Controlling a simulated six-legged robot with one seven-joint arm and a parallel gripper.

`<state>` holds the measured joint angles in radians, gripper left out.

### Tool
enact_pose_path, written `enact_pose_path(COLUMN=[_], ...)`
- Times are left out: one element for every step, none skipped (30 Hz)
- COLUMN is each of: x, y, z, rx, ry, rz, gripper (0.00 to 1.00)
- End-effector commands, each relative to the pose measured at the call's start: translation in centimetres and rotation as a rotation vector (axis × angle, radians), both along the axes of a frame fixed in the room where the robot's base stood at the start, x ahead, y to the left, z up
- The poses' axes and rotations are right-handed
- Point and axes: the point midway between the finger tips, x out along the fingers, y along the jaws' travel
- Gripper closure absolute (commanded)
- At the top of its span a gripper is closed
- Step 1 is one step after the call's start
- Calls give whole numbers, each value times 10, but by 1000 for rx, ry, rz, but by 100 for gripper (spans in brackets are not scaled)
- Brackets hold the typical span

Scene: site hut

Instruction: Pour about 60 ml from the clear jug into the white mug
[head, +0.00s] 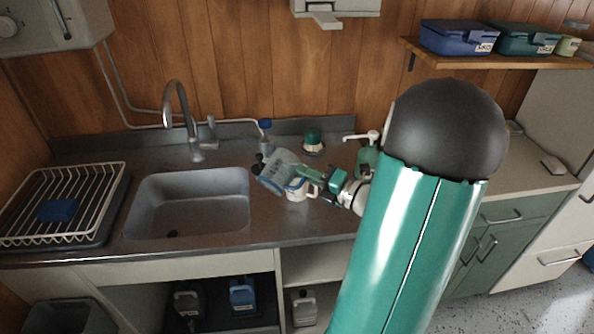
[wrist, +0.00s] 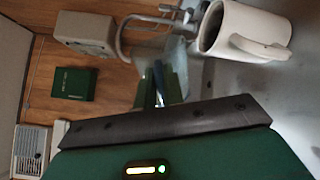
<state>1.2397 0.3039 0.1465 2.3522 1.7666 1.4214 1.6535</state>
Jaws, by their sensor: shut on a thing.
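The clear jug (head: 277,171) is held tilted above the counter beside the sink. It also shows, see-through and partly hidden by the fingers, in the wrist view (wrist: 175,60). My gripper (head: 308,174) is shut on the jug from its right side; its fingers (wrist: 158,88) show in the wrist view. The white mug (head: 297,194) stands on the counter just below the jug and gripper, partly hidden by them. In the wrist view the mug (wrist: 243,32) shows its open mouth and handle. I cannot tell whether any liquid is leaving the jug or how full the mug is.
The sink (head: 190,205) with its tap (head: 178,105) lies left of the mug. A dish rack (head: 95,185) is at far left.

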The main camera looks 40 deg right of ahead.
Motion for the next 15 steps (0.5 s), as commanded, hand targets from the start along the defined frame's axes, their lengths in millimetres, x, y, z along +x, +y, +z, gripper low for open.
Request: enact_pose_path(x=[0,0,0,0,0,0,0,0,0,1,1,1,1,1,1], y=[-1,-1,-1,-1,-2,-2,-2,-3,-4,-4,-4,-4,-4,-4,-4], z=[1,1,1,2,2,2,3,3,3,3,3,3,3,3,3], rx=[10,19,28,34,42,53,60,66,67,68,67,66,66,67,68], ry=[1,3,5,7,8,11,12,14,14,15,14,14,14,14,15], rz=[0,-1,-1,-1,0,0,-1,-1,0,0,0,0,0,0,0], gripper=[100,100,100,100,100,100,100,100,100,100,100,100,100,100,100])
